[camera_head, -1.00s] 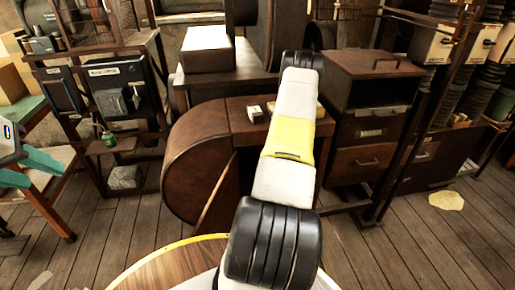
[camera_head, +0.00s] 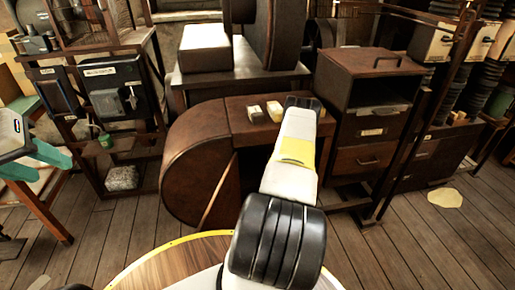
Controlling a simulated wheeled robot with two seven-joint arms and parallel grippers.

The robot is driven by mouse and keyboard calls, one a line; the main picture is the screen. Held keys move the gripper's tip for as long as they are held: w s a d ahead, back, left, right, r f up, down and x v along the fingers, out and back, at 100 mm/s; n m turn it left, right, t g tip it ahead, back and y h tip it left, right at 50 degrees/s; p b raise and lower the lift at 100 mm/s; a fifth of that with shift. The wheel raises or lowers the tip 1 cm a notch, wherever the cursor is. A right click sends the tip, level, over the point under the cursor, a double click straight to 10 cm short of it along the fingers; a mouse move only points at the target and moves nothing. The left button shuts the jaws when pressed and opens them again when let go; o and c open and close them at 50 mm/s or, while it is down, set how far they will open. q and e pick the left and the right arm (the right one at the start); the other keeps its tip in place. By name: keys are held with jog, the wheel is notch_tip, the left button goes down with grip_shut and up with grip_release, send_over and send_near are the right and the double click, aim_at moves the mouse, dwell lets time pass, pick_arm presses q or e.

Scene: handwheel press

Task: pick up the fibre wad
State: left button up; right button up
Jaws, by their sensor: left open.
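A rough, pale grey lump, which looks like the fibre wad (camera_head: 122,178), sits low on the bottom shelf of the dark stand, left of centre. My left gripper (camera_head: 56,170) comes in at the left edge with two teal fingers spread apart. Nothing shows between them. It appears to the left of the wad in the picture, with a gap between them. My right arm runs up the middle of the view, and its gripper does not show.
A small green jar (camera_head: 105,141) stands on the shelf above the wad. A dark box with a label (camera_head: 110,95) is over it. A brown rounded housing (camera_head: 195,165) stands to the right. A pale flat patch (camera_head: 444,198) lies on the floor at the right.

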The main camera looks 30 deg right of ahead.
jog(key=shift+w+d+f, duration=0.1)
jog(key=shift+w+f, duration=0.05)
jog(key=shift+w, duration=0.1)
jog(key=c, duration=1.4)
